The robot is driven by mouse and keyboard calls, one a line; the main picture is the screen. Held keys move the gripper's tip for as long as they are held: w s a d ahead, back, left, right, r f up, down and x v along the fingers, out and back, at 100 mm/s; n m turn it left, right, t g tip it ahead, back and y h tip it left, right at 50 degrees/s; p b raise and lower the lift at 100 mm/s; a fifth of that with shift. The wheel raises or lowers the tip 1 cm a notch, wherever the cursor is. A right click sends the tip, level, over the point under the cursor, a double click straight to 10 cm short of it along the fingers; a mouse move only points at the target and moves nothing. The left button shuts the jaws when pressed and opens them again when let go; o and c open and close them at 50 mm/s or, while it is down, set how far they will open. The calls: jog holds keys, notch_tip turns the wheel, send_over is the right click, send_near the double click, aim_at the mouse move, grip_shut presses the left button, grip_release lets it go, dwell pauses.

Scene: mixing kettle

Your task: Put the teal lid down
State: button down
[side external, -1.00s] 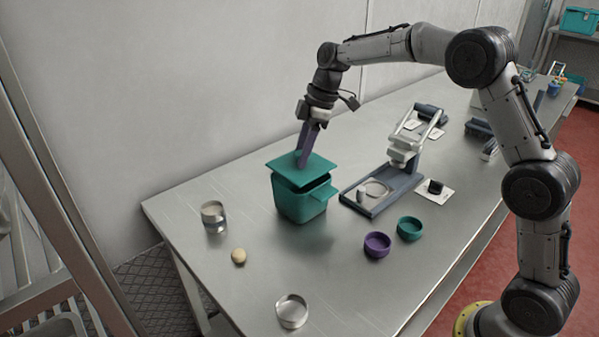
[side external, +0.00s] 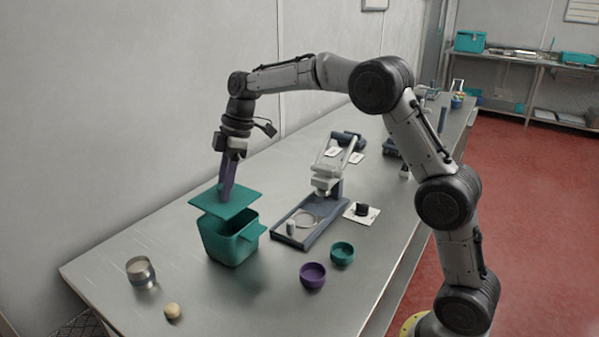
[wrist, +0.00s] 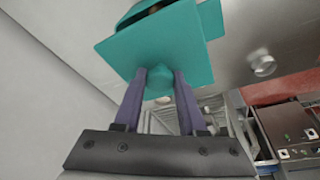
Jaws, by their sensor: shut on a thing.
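The teal lid (side external: 240,203) is a flat square plate held above the teal kettle (side external: 229,246), shifted toward its far left side, so part of the kettle's open top shows on the right. My gripper (side external: 225,198) points down with purple fingers shut on the lid's knob. The lid hides most of the kettle there; only a teal edge and a dark opening show at the top.
A steel tin (side external: 141,272) and a tan round piece (side external: 173,311) lie left of the kettle. A grey press-like stand (side external: 308,222), a purple bowl (side external: 312,275) and a teal bowl (side external: 342,253) are to the right. Bare table (side external: 235,300) shows in front.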

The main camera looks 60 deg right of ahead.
aim_at(235, 203)
jog(key=shift+f, duration=0.15)
jog(key=s, duration=0.1)
jog(key=s+f, duration=0.2)
jog(key=shift+s+a, duration=0.3)
jog(key=shift+s, duration=0.05)
jog(key=s+a, duration=0.2)
jog(key=s, duration=1.1)
jog(key=s+a, duration=0.3)
jog(key=s, duration=0.9)
jog(key=w+a+f, duration=0.1)
jog(key=w+f, duration=0.1)
jog(key=w, duration=0.2)
jog(key=w+a+f, duration=0.1)
jog(key=w+f, duration=0.2)
jog(key=w, duration=0.1)
jog(key=w+a+f, duration=0.1)
jog(key=w+f, duration=0.2)
jog(key=w, duration=0.1)
jog(key=shift+w+a+f, duration=0.2)
jog(key=shift+f, duration=0.05)
jog(key=shift+w+f, duration=0.15)
jog(key=shift+f, duration=1.55)
jog(key=shift+f, duration=0.15)
jog(key=shift+c, duration=2.4)
grip_release()
